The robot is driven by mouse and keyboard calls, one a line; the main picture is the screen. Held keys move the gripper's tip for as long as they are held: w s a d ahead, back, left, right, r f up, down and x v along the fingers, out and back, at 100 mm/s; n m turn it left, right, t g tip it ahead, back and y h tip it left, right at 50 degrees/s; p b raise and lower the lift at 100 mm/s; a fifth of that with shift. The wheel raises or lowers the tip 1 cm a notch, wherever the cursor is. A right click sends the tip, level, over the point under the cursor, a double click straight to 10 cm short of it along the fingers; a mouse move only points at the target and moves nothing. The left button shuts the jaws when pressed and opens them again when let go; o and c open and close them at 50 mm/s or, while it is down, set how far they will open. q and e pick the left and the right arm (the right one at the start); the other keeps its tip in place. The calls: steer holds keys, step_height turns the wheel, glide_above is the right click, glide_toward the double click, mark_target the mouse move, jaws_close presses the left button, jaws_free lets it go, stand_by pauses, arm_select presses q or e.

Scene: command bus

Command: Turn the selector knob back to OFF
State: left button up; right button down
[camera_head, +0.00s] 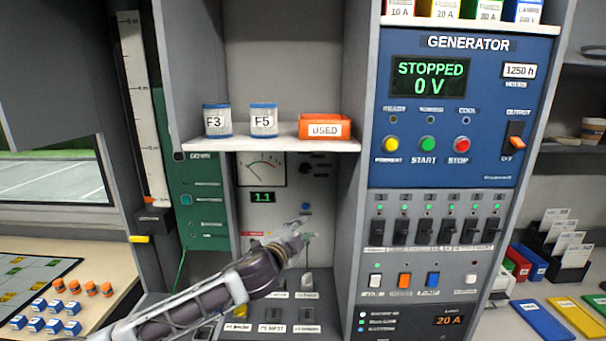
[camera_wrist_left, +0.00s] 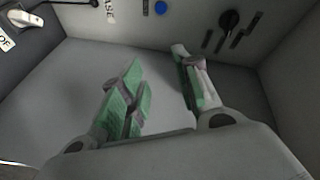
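A small dark selector knob (camera_head: 305,168) sits on the grey panel (camera_head: 240,225), right of the needle gauge, with small dark labels beside it. The left wrist view also shows the dark knob (camera_wrist_left: 229,20) at the top right, beyond the fingertips. Its labels are too small to read and I cannot tell its setting. My left gripper (camera_head: 298,236) is in front of the panel, below the knob and near a blue button (camera_head: 306,206). Its two green-padded fingers (camera_wrist_left: 160,80) are spread with nothing between them, apart from the knob. My right gripper is not in view.
A shelf (camera_head: 290,143) with tins and an orange USED bin (camera_head: 325,126) overhangs the panel. Side walls close in the bay. Switches with labels (camera_head: 307,284) line the ledge below. The blue generator panel (camera_head: 465,110) stands at the right and reads STOPPED, 0 V.

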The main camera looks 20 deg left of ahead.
mark_target(304, 171)
arm_select(q)
steer(key=w+a+r+m+t, duration=0.1)
steer(key=w+a+r, duration=0.1)
steer(key=r, duration=0.3)
steer(key=w+a+r+m+t, duration=0.1)
steer(key=w+a+r+m, duration=0.1)
steer(key=r, duration=0.3)
steer(key=shift+a+r+h, duration=0.2)
steer(key=shift+a+h, duration=0.1)
steer(key=shift+a, duration=0.55)
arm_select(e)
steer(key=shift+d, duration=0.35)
arm_select(q)
steer(key=shift+w, duration=0.1)
